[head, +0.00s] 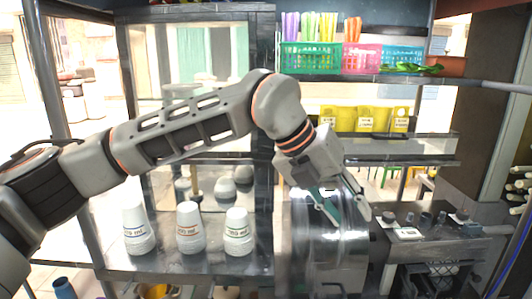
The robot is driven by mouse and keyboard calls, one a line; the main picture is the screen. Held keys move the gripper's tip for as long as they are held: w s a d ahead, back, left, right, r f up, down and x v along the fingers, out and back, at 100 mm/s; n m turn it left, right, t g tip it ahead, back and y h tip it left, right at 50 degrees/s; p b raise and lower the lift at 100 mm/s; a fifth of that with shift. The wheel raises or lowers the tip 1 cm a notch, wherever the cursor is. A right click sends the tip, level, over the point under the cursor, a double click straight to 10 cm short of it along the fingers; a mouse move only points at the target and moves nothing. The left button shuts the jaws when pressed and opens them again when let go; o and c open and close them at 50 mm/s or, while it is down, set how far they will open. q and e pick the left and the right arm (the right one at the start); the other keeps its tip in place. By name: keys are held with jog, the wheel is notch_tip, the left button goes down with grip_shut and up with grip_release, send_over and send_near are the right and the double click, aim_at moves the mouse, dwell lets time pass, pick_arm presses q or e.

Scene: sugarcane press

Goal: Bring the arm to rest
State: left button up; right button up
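My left arm comes in from the left, rises over the counter and bends down at the middle of the head view. My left gripper (350,218) points down and to the right, with its two fingers spread apart. It is in front of or over the shiny metal press drum (325,250); I cannot tell whether it touches it. I see nothing held between the fingers. My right gripper is not in view.
Stacks of white cups (137,230) stand on the metal counter, left of the drum. A shelf above holds a green basket (303,57) and a pink basket (361,57). Small dark items stand on the right counter (440,250).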

pick_arm(q)
jog(key=s+d+f+g+h, duration=0.1)
jog(key=s+d+g+h, duration=0.5)
jog(key=s+h, duration=0.25)
jog(key=w+a+n+t+h, duration=0.6)
jog(key=n+h, duration=0.2)
jog(key=n, duration=0.2)
jog(key=w+a+f+n+t+y, duration=0.3)
jog(key=a+f+n+t+y, duration=0.3)
jog(key=a+f+n+t, duration=0.35)
jog(key=w+a+f+n+t+y, duration=0.3)
jog(key=a+f+n+t+y, duration=0.4)
jog(key=f+n, duration=0.4)
jog(key=s+a+f+n+g+y, duration=0.2)
jog(key=s+a+f, duration=0.4)
jog(key=f, duration=0.4)
jog(key=s+a+f+n+g+y, duration=0.2)
jog(key=s+a+f+y, duration=0.1)
jog(key=s+a+f, duration=0.4)
jog(key=s+a+f+n+g+y, duration=0.2)
jog(key=s+a+f, duration=0.4)
jog(key=f, duration=0.8)
jog(key=shift+s+a+g+y, duration=0.2)
jog(key=shift+s+g+y, duration=0.25)
jog(key=shift+s+y, duration=0.2)
